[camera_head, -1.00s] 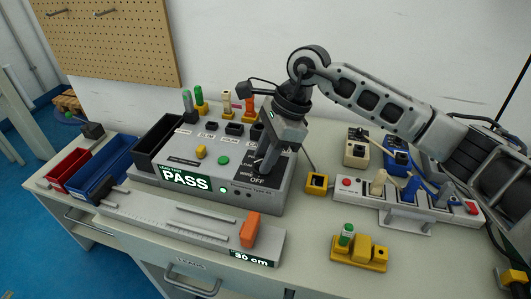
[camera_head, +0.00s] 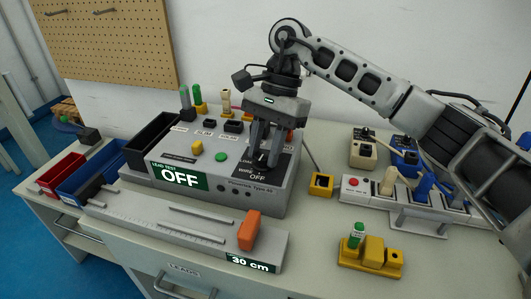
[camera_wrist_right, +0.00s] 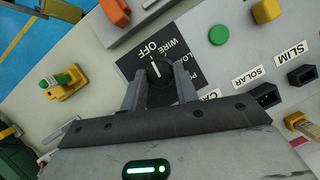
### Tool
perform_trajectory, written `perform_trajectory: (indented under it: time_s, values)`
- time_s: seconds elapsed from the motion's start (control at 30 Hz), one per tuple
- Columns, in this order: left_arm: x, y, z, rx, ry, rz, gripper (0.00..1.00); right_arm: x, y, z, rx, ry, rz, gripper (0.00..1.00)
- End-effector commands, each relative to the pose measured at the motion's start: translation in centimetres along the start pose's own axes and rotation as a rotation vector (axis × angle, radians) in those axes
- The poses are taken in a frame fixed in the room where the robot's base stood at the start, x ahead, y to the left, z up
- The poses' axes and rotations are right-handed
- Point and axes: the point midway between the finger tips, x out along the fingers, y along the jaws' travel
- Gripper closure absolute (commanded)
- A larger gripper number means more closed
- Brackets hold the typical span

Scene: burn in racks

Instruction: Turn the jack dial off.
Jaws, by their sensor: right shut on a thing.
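The jack dial (camera_wrist_right: 158,74) is a small black knob on a dark label plate on top of the grey lead tester (camera_head: 215,180). In the right wrist view its white mark points toward the word OFF. My right gripper (camera_head: 266,163) comes down on the dial from above, and its two fingers (camera_wrist_right: 160,92) are on either side of the knob, shut on it. The tester's display (camera_head: 180,177) reads LEAD TEST OFF. My left gripper is not in view.
A ruler fixture (camera_head: 180,225) with an orange block (camera_head: 249,230) lies in front of the tester. A yellow connector block (camera_head: 370,255) and a socket strip (camera_head: 410,204) stand to the right. Red and blue bins (camera_head: 62,172) are at the left.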

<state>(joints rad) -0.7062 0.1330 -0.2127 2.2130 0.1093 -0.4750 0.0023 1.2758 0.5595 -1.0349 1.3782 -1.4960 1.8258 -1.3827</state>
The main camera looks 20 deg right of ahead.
Motion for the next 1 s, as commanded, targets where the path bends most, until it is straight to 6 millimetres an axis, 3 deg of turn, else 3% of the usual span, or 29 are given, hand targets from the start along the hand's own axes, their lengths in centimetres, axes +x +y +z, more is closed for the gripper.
perform_trajectory:
  time_s: [0.77,0.8,0.83,1.0]
  values:
    - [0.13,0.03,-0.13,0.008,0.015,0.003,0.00,-0.10,-0.09,0.03,-0.099,0.001,0.039,0.93]
    - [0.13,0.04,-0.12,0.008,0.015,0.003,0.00,-0.10,-0.09,0.03,-0.099,0.001,0.039,0.59]
    - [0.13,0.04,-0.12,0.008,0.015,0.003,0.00,-0.10,-0.09,0.03,-0.099,0.001,0.039,0.51]
    - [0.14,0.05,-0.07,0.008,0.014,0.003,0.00,-0.06,-0.08,0.02,-0.098,0.001,0.039,0.48]
